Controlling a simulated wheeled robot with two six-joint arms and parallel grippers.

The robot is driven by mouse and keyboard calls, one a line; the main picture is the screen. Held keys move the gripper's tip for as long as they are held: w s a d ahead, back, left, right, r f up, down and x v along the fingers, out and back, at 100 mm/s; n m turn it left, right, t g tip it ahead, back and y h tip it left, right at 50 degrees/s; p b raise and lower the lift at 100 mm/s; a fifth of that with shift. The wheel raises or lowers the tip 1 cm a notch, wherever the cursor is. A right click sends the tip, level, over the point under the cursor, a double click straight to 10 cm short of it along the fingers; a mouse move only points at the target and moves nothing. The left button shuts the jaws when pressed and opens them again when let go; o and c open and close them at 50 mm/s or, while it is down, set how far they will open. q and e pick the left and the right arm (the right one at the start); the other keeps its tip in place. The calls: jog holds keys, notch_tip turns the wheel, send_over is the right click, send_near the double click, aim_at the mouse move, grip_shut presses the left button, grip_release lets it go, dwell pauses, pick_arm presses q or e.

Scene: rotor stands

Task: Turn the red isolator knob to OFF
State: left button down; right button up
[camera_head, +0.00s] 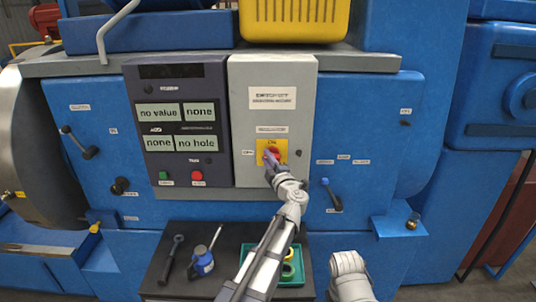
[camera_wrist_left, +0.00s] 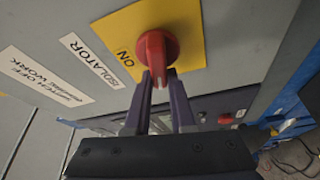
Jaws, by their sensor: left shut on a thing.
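The red isolator knob (camera_head: 271,153) sits on a yellow plate (camera_head: 281,145) on the grey cabinet, with "ON" printed above it. In the left wrist view the red knob (camera_wrist_left: 156,48) is on the yellow plate (camera_wrist_left: 190,22), and "ON" shows to its left. My left gripper (camera_head: 270,164) reaches up to the knob from below. Its two dark fingers (camera_wrist_left: 162,80) are shut on the knob's grip, one on each side. The knob's exact turn angle is hard to tell. My right gripper is not in view; only a grey part of my right arm shows at the bottom.
A dark display panel (camera_head: 178,112) with green and red buttons is left of the cabinet. A blue-tipped lever (camera_head: 332,195) is to the right.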

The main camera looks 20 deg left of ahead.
pick_arm(q)
jog(key=shift+f+n+g+p, duration=0.15)
jog(key=shift+n+g+p, duration=0.5)
jog(key=shift+n, duration=0.75)
jog(key=shift+f, duration=0.1)
jog(key=c, duration=0.8)
grip_release()
jog(key=shift+o, duration=0.2)
jog(key=v, duration=0.7)
jog(key=shift+s, duration=0.45)
jog(key=shift+d+h, duration=0.15)
jog(key=shift+h, duration=0.25)
